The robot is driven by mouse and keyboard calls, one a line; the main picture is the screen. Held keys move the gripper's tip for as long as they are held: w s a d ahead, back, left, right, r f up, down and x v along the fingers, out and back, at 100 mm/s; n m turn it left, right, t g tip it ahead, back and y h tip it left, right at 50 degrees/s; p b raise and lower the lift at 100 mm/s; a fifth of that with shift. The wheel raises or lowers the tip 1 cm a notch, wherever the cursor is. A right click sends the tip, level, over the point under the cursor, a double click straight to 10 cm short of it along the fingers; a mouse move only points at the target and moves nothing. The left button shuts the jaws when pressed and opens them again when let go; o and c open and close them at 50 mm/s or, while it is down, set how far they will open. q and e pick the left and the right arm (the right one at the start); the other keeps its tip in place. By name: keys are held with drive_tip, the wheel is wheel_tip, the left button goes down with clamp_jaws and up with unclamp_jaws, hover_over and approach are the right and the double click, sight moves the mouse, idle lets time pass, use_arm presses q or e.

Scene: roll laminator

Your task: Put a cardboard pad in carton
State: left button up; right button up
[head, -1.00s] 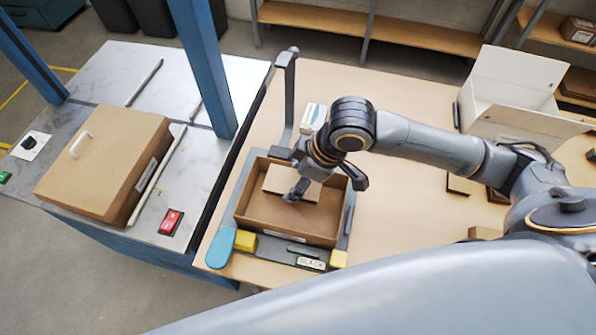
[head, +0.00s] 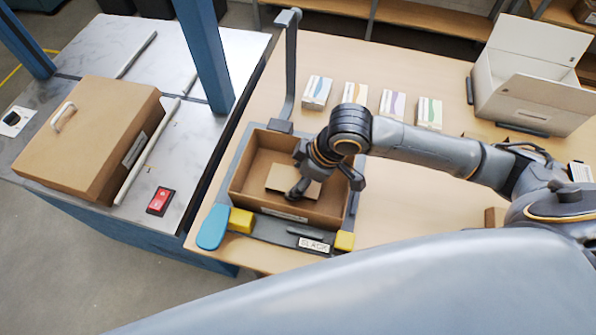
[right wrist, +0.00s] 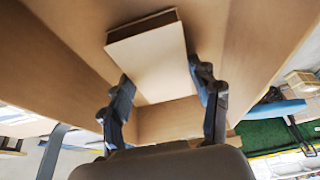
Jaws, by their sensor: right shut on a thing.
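The open brown carton (head: 268,206) sits in a grey fixture on the light wood table. My right gripper (head: 318,181) reaches down into it. It is shut on a light brown cardboard pad (head: 284,178), which lies between the two fingers in the right wrist view (right wrist: 152,62). The pad is inside the carton walls, and part of it is hidden by the gripper in the head view. I cannot tell whether the pad touches the carton's bottom. My left gripper is not in view.
The grey fixture has yellow blocks (head: 241,220), a blue pad (head: 213,227) and an upright post (head: 289,70). Several small printed boxes (head: 355,95) stand in a row behind the carton. A white open box (head: 525,85) is at right. A machine with a brown cover (head: 90,130) is at left.

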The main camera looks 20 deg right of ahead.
drive_tip(key=o, duration=1.1)
drive_tip(key=shift+c, duration=0.2)
drive_tip(key=v, duration=1.2)
